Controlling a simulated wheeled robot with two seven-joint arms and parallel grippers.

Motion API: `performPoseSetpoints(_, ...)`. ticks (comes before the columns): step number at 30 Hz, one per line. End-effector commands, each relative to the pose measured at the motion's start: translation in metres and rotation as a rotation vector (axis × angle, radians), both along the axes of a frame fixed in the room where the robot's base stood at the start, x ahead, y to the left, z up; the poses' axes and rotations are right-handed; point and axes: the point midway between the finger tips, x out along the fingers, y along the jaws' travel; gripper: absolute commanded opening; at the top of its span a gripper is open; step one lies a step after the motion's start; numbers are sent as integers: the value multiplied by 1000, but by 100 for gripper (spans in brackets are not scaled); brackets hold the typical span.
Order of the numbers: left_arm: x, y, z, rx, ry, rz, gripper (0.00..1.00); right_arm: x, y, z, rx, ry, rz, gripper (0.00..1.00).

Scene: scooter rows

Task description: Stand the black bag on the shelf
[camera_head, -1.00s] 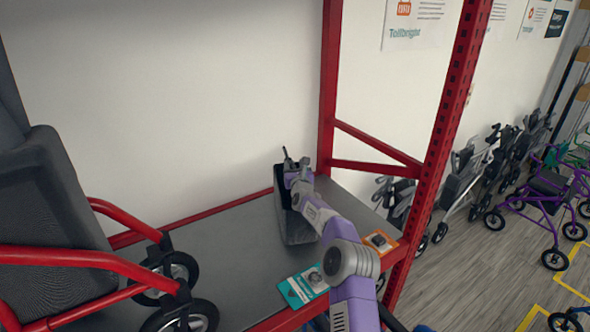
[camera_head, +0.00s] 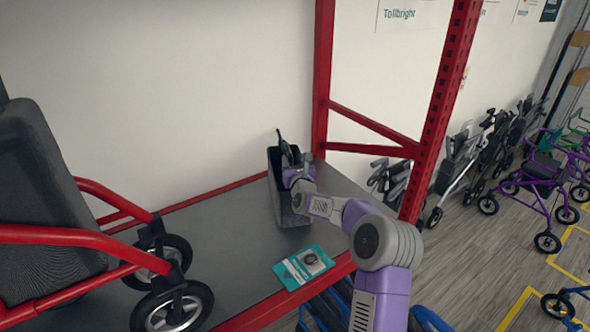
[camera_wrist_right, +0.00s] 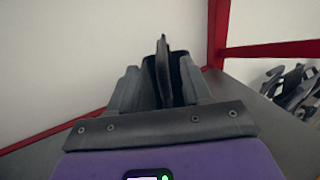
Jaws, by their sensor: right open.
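The black bag (camera_head: 288,208) stands roughly upright on the dark grey shelf (camera_head: 225,235), near its right end, with its open top and a raised dark strip, probably the handle, upward. My right gripper (camera_head: 291,161) is open at the bag's top, and its purple hand partly covers the bag. In the right wrist view the bag (camera_wrist_right: 128,92) is straight ahead, with the upright dark strip in the middle; I cannot tell whether the fingers touch it. My left gripper is not in view.
A red-framed rollator (camera_head: 95,240) with a dark seat stands on the shelf's left. A teal card (camera_head: 303,266) lies at the front edge. A red rack post (camera_head: 445,105) rises at right. Bare shelf lies between rollator and bag. More walkers stand on the floor at right.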

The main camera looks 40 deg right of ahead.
Motion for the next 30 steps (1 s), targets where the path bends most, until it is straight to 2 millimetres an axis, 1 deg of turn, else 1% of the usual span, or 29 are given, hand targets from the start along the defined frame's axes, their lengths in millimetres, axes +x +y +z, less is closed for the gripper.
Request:
performPoseSetpoints(1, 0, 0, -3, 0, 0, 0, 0, -6, 2, -1, -1, 0, -1, 49)
performPoseSetpoints(3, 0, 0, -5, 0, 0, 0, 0, -11, 5, -1, 0, 0, -1, 49)
performPoseSetpoints(9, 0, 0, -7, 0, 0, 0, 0, -19, 10, 0, 1, 0, -1, 49)
performPoseSetpoints(30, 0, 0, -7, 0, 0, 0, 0, -19, 10, 0, 0, 0, -1, 49)
